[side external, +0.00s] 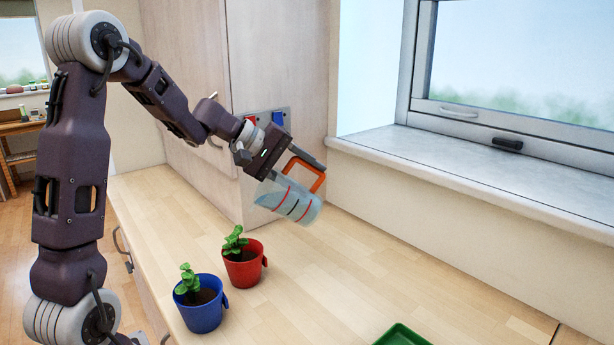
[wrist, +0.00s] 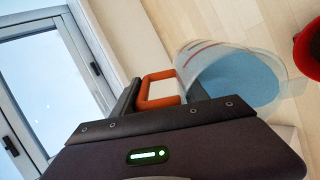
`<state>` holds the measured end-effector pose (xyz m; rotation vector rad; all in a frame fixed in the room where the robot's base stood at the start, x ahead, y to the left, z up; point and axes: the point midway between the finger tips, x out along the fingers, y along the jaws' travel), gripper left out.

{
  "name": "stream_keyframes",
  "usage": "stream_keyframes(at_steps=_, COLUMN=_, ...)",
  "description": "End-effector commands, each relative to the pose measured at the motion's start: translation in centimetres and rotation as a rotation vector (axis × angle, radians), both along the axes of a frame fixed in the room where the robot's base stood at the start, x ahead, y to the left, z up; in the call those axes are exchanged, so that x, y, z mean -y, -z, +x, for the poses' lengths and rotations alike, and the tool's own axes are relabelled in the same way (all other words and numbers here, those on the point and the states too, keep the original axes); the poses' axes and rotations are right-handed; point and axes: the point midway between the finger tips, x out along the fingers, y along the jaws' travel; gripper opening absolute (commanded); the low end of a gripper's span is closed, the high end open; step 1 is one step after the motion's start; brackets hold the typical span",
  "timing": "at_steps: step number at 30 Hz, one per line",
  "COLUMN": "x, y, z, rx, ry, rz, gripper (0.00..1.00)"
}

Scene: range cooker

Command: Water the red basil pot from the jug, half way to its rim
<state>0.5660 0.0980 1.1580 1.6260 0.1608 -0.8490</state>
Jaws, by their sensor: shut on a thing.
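My gripper (side external: 300,163) is shut on the orange handle (side external: 306,175) of the clear jug (side external: 290,199). It also shows in the wrist view (wrist: 160,104). The jug is tilted in the air, with its mouth toward the lower left. It has red and black bands and bluish water (wrist: 238,80) inside. The red pot (side external: 244,266) stands upright on the worktop with a small green basil plant (side external: 235,242) and dark soil. It is below and left of the jug in the side view. No stream of water shows. Part of the red pot (wrist: 309,50) is at the right edge of the wrist view.
A blue pot (side external: 202,306) with a similar plant stands close to the red pot, front left. A green tray (side external: 402,336) is at the bottom edge. A window and sill (side external: 480,165) lie behind, and a tall cabinet (side external: 195,160) stands back left. The worktop's right side is clear.

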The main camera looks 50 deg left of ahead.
Motion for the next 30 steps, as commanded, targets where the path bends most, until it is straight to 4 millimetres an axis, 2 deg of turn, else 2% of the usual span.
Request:
stream_keyframes(at_steps=9, x=-0.23, y=-0.21, z=-0.40, rx=0.063, ry=-0.001, rz=-0.028, gripper=0.00)
stream_keyframes(at_steps=30, x=-0.23, y=-0.24, z=-0.39, rx=0.064, ry=-0.001, rz=-0.028, gripper=0.00)
